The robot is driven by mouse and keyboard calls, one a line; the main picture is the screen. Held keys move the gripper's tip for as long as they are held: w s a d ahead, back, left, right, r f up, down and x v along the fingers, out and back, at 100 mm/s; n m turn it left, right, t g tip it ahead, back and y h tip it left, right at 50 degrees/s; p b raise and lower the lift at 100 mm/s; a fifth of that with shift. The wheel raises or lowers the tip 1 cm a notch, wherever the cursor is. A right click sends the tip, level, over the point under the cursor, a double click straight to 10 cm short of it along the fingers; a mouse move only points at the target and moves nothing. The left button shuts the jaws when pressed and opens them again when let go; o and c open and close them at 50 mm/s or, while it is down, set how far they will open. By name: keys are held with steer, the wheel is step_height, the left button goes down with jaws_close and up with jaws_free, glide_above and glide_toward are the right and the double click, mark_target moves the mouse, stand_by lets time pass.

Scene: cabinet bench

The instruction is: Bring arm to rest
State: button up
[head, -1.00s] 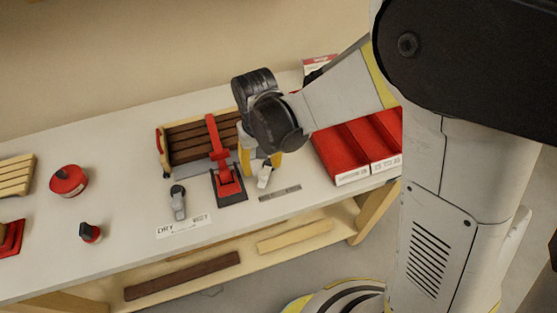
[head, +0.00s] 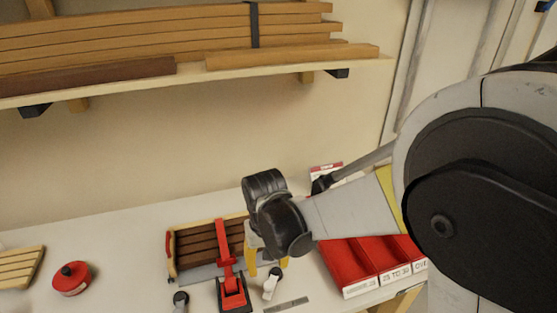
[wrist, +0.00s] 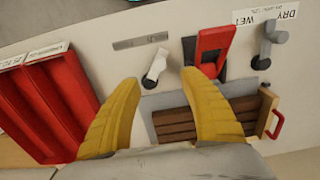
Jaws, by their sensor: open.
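My gripper (head: 268,262) is above the bench, just right of a red lever (head: 226,262) on a dark base, its yellow fingers pointing down. In the wrist view my gripper (wrist: 157,82) has its two fingers spread apart with nothing between them. A small white-handled lever (wrist: 155,68) shows beyond the gap between the fingertips. A brown-slatted wooden box (wrist: 172,125) with a red handle lies partly behind the fingers; the red lever also shows in the wrist view (wrist: 212,45).
Red bins (head: 350,268) stand right of the gripper. A grey lever (wrist: 273,38) is beside a DRY/WET label (wrist: 265,14). A round red object (head: 72,279) and pale slats (head: 20,268) are farther left. A wall shelf (head: 190,82) with boards runs above the bench.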

steer(key=s+d+r+m+t+b, duration=0.1)
steer(key=s+d+r+t+b, duration=0.1)
steer(key=d, duration=0.5)
steer(key=s+d+r+m+t+b, duration=0.1)
steer(key=s+d+r+t+b, duration=0.1)
steer(key=d, duration=0.4)
steer(key=s+d+r+m+t+b, duration=0.1)
steer(key=s+d+r+t+b, duration=0.2)
steer(key=d, duration=0.4)
steer(key=shift+s+d+b, duration=0.35)
steer(key=shift+s+b, duration=0.15)
steer(key=shift+s, duration=0.45)
steer(key=shift+r, duration=0.1)
